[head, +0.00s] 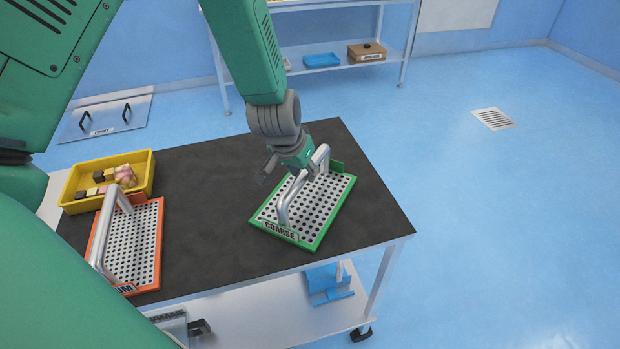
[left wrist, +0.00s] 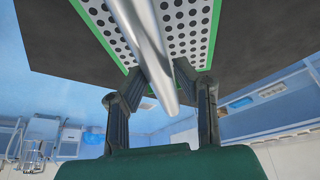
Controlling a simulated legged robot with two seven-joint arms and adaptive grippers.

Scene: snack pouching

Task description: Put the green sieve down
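The green sieve (head: 333,207), labelled COARSE, lies flat on the dark tabletop near its right end. Its perforated plate has a green rim and a tall silver handle (head: 284,208). My left gripper (head: 288,172) is over the sieve with its fingers on either side of the handle. In the left wrist view, the handle (left wrist: 142,35) runs between the spread fingers of the left gripper (left wrist: 162,78), and the sieve (left wrist: 193,25) shows beyond them. The fingers look open, not closed on the handle. My right gripper is not in view.
An orange sieve (head: 142,240) with a silver handle lies at the left of the table (head: 205,200). Behind it stands a yellow tray (head: 146,182) holding several small snacks. The tabletop between the two sieves is clear. A shelf with a brown box (head: 366,52) stands at the back.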

